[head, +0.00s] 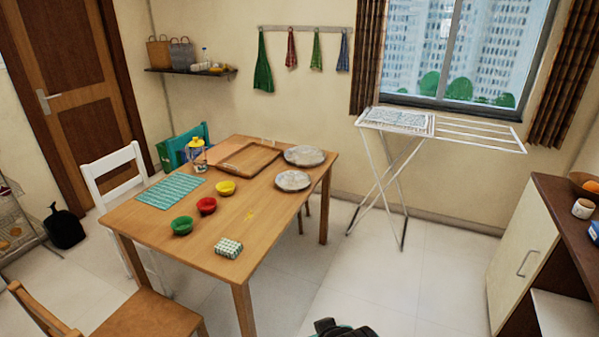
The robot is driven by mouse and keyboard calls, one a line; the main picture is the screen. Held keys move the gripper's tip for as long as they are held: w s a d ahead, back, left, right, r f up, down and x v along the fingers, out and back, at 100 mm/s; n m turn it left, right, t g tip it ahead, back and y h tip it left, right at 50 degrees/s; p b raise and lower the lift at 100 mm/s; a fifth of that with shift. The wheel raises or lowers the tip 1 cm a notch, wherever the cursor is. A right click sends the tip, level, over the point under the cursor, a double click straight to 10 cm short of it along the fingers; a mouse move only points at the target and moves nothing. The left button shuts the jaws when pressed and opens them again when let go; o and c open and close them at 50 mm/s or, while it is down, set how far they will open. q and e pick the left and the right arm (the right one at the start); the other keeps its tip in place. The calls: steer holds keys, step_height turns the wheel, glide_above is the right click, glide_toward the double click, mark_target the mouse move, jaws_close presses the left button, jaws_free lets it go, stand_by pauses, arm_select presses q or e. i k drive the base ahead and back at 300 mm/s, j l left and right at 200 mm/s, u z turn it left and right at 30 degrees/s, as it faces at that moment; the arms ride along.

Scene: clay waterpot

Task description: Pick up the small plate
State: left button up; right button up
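Two round grey-white plates lie on the right side of the wooden table (150,222). The nearer one, the small plate (293,180), looks smaller and lies flat near the table's right edge. The larger plate (304,155) lies just behind it, near the back right corner. Nothing is seen on the small plate, and no gripper is near it. Neither of my grippers shows clearly in the head view.
A wooden tray (262,163), red bowl (206,206), green bowl (182,226), yellow bowl (226,188) and checkered box (228,248) share the table. A white drying rack (383,175) stands right.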

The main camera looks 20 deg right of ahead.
mark_target(288, 181)
steer(key=i+l, duration=0.3)
steer(key=l, duration=0.25)
steer(key=i+l+u, duration=0.1)
steer(key=i+l, duration=0.2)
steer(key=l, duration=0.25)
steer(key=i+l, duration=0.3)
steer(key=l, duration=0.3)
steer(key=i+l+u, duration=0.15)
steer(key=l, duration=0.4)
steer(key=i+l, duration=0.4)
steer(key=l, duration=0.2)
steer(key=i+l+u, duration=0.1)
steer(key=i+l, duration=0.15)
steer(key=l, duration=0.4)
steer(key=i+l, duration=0.2)
steer(key=l, duration=0.4)
steer(key=i+l+u, duration=0.1)
steer(key=i+l, duration=0.15)
steer(key=l, duration=0.4)
